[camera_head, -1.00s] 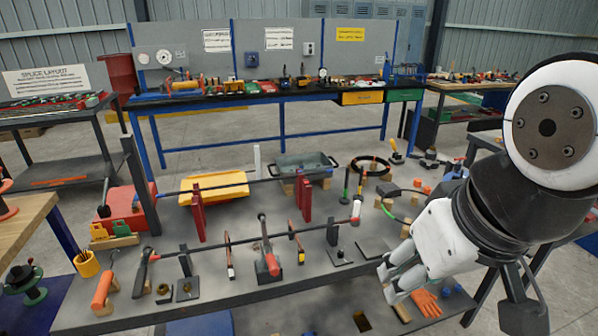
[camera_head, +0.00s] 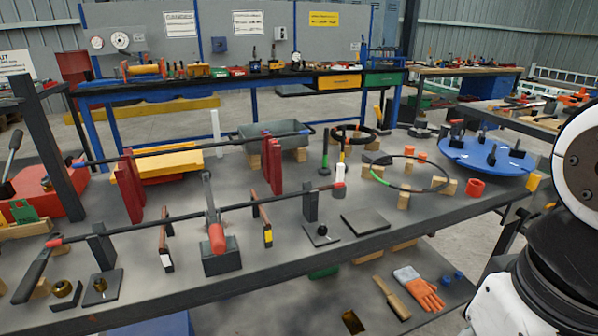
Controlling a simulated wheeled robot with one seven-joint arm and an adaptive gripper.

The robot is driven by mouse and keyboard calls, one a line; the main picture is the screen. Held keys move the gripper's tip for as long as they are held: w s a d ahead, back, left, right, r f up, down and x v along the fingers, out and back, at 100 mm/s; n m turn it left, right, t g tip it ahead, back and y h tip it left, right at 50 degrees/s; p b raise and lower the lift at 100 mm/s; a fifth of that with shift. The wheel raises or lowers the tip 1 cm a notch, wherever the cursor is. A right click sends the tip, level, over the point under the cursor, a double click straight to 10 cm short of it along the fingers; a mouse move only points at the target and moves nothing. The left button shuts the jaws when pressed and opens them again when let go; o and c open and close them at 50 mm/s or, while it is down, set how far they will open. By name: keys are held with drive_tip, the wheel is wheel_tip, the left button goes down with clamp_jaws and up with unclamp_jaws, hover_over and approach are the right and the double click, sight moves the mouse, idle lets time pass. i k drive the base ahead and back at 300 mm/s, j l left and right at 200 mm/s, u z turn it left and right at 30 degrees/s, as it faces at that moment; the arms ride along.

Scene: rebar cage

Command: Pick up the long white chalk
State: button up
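A long white stick (camera_head: 216,133), which looks like the chalk, stands upright toward the back of the grey table, just left of a grey-green tray. My gripper is far to the right of and nearer than the white stick.
Long dark bars on red and dark uprights (camera_head: 130,187) cross the table in front of the stick. The grey-green tray (camera_head: 290,130) stands right of it, the yellow piece (camera_head: 165,161) left. A blue disc (camera_head: 487,153) lies at the right. Gloves (camera_head: 418,290) lie on the lower shelf.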

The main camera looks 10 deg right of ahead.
sight(340, 169)
drive_tip(key=i+j+u, duration=0.1)
drive_tip(key=u, duration=0.4)
drive_tip(key=i+u, duration=0.3)
drive_tip(key=u, duration=0.15)
